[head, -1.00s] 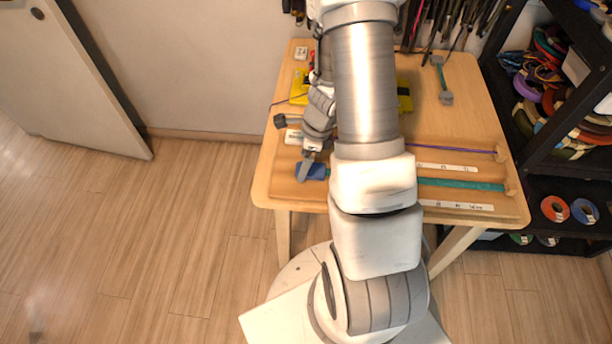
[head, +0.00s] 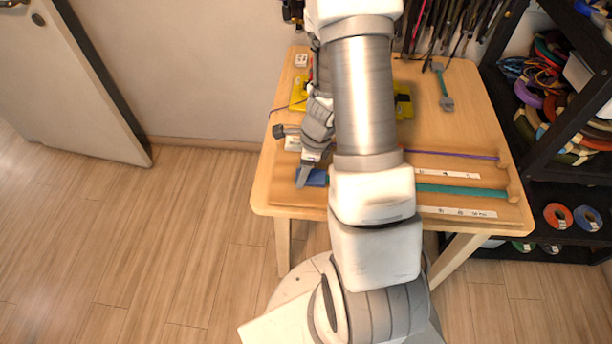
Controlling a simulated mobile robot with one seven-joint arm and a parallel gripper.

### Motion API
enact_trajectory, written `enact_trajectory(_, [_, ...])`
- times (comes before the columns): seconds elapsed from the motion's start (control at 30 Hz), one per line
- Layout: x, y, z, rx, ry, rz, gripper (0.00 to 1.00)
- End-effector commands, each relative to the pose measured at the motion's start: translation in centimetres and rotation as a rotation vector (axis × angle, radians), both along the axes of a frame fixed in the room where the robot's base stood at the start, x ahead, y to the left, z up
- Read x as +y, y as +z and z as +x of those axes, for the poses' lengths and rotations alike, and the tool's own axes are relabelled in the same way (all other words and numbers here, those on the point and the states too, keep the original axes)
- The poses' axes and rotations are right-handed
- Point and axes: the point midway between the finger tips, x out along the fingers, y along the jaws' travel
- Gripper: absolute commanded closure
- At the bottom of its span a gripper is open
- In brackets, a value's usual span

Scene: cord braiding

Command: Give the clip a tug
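A blue clip (head: 317,178) lies at the left end of a wide teal cord (head: 462,190) on the wooden board at the table's front. The cord's middle is hidden behind my arm; its right end reaches a wooden block (head: 513,191). My gripper (head: 303,178) points down at the clip's left part and covers some of it. The fingers appear to be at or against the clip, but the gap between them does not show, so I cannot tell whether they grip it.
A thin purple cord (head: 450,154) runs behind the teal one, with a dark clip (head: 279,131) at the left. White labelled strips (head: 457,212) lie along the board. A grey-ended teal piece (head: 442,86) lies at the back right. A black shelf (head: 560,185) stands right of the table.

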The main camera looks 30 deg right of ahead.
Motion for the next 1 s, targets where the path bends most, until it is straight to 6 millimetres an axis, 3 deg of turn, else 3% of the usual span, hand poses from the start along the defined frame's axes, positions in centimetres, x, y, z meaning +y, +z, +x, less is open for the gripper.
enact_trajectory(0.03, [0.00,0.00,0.00,0.000,0.000,0.000,0.51])
enact_trajectory(0.3, [-0.01,0.00,-0.01,0.000,0.000,0.000,1.00])
enact_trajectory(1.0, [0.23,0.01,0.15,0.000,0.001,0.001,1.00])
